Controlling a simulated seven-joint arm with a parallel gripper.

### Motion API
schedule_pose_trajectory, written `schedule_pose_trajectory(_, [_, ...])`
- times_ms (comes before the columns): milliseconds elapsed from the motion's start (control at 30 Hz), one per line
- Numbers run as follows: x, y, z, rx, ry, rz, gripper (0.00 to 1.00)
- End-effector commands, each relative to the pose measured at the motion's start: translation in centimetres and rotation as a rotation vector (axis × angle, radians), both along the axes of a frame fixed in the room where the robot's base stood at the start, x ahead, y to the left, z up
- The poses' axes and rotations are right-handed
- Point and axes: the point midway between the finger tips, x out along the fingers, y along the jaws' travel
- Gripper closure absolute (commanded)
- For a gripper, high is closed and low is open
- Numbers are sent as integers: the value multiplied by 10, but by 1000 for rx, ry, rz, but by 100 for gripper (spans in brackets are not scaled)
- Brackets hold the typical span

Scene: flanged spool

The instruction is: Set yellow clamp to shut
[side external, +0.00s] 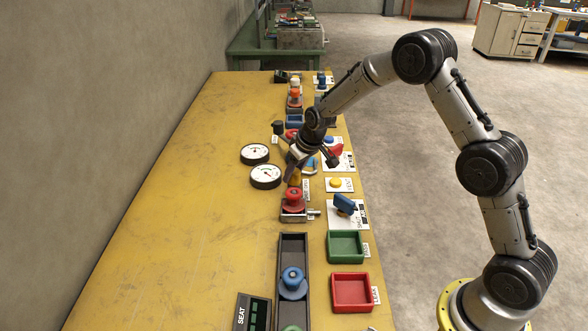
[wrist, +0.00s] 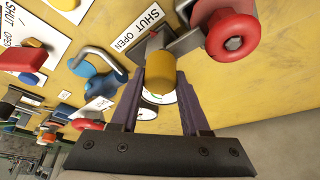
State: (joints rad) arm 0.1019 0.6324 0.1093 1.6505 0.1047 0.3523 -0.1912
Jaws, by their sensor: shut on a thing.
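The yellow clamp's handle (wrist: 160,72) is a yellow cylinder, with a grey metal part and a small red mark beyond it. My gripper (wrist: 157,80) has its two fingers on either side of this handle and is shut on it. A white label (wrist: 137,28) reading SHUT and OPEN lies beside the clamp. In the side external view, the yellow handle (side external: 295,179) shows partly below my gripper (side external: 297,168), just behind the red spool (side external: 293,195). I cannot tell which word the clamp points to.
The red spool also shows at the upper right of the wrist view (wrist: 232,36), close to my gripper. Two round gauges (side external: 265,175) stand to the left. A blue lever (side external: 345,203), a green tray (side external: 346,247) and a red tray (side external: 351,292) line the right side. The bench's left part is clear.

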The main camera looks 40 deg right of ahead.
Motion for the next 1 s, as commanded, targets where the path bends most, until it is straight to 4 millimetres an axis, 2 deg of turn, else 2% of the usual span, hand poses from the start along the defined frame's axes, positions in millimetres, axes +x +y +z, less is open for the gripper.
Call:
schedule_pose_trajectory(100, [-4, 5, 0, 5, 13, 4, 100])
schedule_pose_trajectory(133, [-4, 5, 0, 5, 14, 4, 51])
schedule_pose_trajectory(267, [-3, 4, 0, 5, 12, 4, 27])
schedule_pose_trajectory(300, [-3, 4, 0, 5, 12, 4, 24])
schedule_pose_trajectory(667, [-4, 3, 4, 3, 7, 2, 24])
schedule_pose_trajectory(867, [-14, 2, 31, 2, 4, 2, 24])
schedule_pose_trajectory(1000, [-26, 3, 61, 2, 4, 3, 24])
